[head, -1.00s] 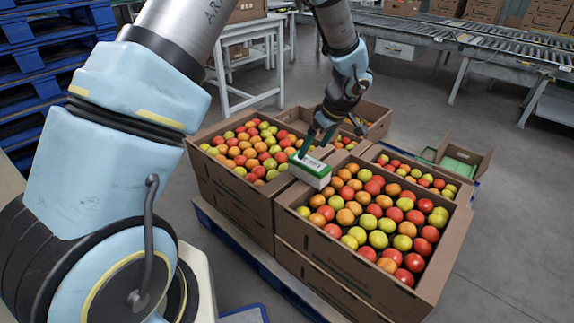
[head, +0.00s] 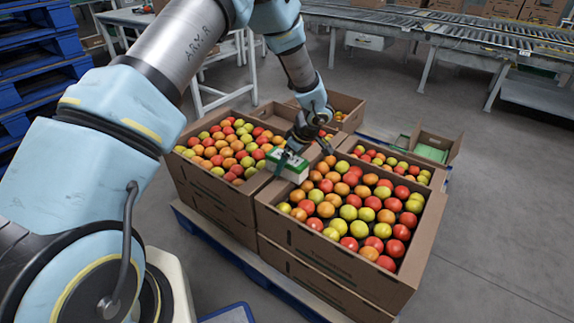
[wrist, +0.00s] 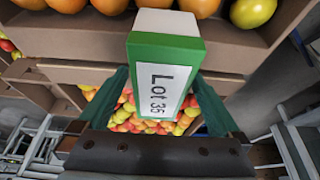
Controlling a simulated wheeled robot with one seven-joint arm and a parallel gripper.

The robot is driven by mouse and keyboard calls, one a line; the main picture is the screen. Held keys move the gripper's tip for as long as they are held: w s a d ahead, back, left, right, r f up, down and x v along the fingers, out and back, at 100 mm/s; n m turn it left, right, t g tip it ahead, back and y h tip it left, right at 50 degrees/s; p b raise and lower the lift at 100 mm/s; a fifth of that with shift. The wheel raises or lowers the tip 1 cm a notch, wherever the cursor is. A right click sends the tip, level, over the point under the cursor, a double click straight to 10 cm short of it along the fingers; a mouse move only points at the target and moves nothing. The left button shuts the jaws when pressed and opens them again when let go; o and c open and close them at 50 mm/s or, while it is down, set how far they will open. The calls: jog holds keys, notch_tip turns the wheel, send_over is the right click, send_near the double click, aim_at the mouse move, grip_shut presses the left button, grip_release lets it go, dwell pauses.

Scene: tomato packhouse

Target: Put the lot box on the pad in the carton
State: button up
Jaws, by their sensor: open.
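The lot box (head: 288,165) is white and green. It sits at the meeting edges of two front tomato cartons. In the wrist view, the lot box (wrist: 165,62) shows a green end with a white "Lot 35" label. My gripper (head: 304,154) is low over it and open. In the wrist view, my gripper (wrist: 160,78) has one green finger on each side of the box; I cannot tell whether either touches it. The green pad (head: 432,153) lies in an open carton (head: 450,147) at the back right, and nothing shows on it.
The front tomato carton (head: 330,262) and the left tomato carton (head: 215,203) are stacked high on a blue pallet (head: 240,250). More tomato cartons stand behind. A roller conveyor (head: 430,45) runs along the back. The floor on the right is clear.

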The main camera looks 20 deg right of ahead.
jog(key=shift+w+f, duration=0.15)
jog(key=shift+f, duration=0.4)
grip_shut()
dwell(0.5)
